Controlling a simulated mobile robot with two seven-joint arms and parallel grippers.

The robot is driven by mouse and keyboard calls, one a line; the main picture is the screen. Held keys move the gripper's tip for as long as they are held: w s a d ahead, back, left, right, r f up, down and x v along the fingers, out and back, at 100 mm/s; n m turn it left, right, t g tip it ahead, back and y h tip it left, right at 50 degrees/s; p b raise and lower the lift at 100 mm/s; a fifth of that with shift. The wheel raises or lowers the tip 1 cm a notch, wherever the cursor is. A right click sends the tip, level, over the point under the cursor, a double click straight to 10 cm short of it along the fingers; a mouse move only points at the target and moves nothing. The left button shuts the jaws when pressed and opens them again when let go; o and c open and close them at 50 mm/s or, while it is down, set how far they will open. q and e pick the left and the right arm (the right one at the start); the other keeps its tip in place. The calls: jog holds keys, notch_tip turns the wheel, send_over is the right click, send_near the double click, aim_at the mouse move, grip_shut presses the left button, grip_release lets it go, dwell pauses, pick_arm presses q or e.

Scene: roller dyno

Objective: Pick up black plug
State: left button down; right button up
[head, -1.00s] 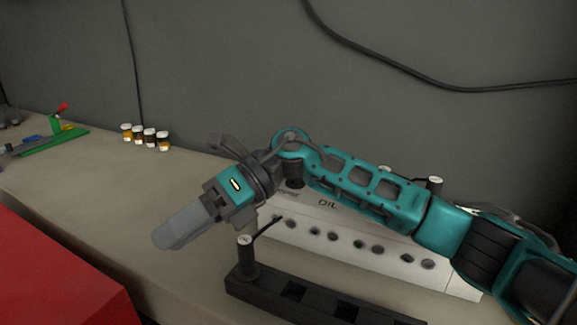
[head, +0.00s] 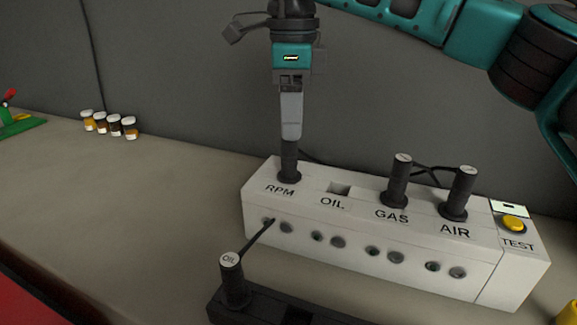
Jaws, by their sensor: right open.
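My right gripper (head: 290,136) points straight down over the black plug at RPM (head: 289,166). Its fingers are seen edge-on and overlap the top of that plug, so the gap between them is hidden; it is open. That plug stands upright in the white box (head: 350,252). Two more black plugs stand upright in the box, at GAS (head: 397,182) and AIR (head: 459,194). Another black plug marked OIL (head: 232,279) stands in the dark holder (head: 262,312) in front, with a cable running to the box. My left gripper is not in view.
The OIL socket (head: 340,189) on the box top is empty. A yellow TEST button (head: 513,223) sits at the box's right end. Several small jars (head: 110,124) stand at the back left. A red surface (head: 22,300) is at the lower left. The bench (head: 150,195) left of the box is clear.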

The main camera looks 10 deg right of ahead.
aim_at(289, 158)
jog(key=f, duration=0.8)
jog(key=shift+w+a+f+b, duration=0.15)
jog(key=shift+a+b, duration=0.1)
jog(key=shift+b, duration=0.15)
grip_shut()
